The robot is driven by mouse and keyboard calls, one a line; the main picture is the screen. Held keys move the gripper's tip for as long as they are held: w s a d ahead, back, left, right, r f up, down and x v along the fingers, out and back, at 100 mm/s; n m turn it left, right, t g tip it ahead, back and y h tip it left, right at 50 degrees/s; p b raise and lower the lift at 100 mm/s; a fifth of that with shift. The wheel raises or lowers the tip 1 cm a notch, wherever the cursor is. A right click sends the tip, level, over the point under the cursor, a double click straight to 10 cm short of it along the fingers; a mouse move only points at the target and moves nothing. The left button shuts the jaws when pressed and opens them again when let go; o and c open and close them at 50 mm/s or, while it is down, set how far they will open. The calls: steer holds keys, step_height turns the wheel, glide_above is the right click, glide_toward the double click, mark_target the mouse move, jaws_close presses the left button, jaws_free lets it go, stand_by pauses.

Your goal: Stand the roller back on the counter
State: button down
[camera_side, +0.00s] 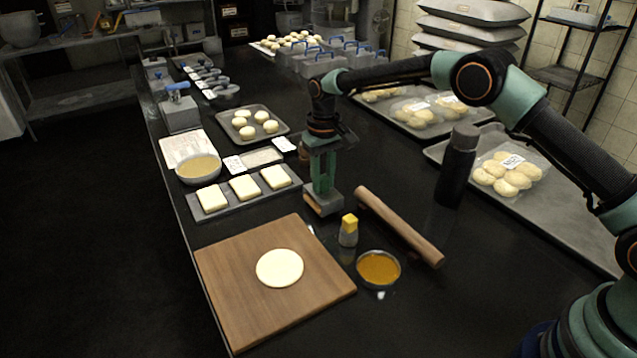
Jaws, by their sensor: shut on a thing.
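My gripper (322,187) points straight down over the middle of the counter (330,326), behind the yellow-topped shaker. It is shut on a small roller (322,206), which shows as a grey and wooden-brown piece at the fingertips. The roller is low, at or just above the counter; I cannot tell whether it touches. The fingers hide part of it. A long wooden rolling pin (398,226) lies on the counter to the right of my gripper, apart from it.
The yellow-topped shaker (348,230) and a bowl of orange filling (378,268) stand close in front. A wooden board (226,296) with a dough disc (280,268) lies front left. A tray of pale squares (242,190) is left. A black bottle (457,167) stands right.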

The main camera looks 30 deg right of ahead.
steer(key=shift+f, duration=0.35)
stand_by(0.5)
steer(key=c, duration=0.5)
jaws_free()
steer(key=shift+c, duration=0.2)
steer(key=s+d+r+t, duration=0.1)
steer(key=s+d+r, duration=0.1)
steer(key=r, duration=0.8)
steer(key=s+d+r, duration=0.1)
steer(key=s+r, duration=0.1)
steer(key=r, duration=0.8)
steer(key=s+d+r+t, duration=0.2)
steer(key=s+d, duration=0.1)
steer(key=s, duration=0.4)
steer(key=s+d+r+t, duration=0.1)
steer(key=s+d+r, duration=0.15)
steer(key=s, duration=0.55)
steer(key=s+d+f+t, duration=0.1)
steer(key=s+f, duration=0.3)
steer(key=s, duration=0.4)
steer(key=shift+d+f+t, duration=0.3)
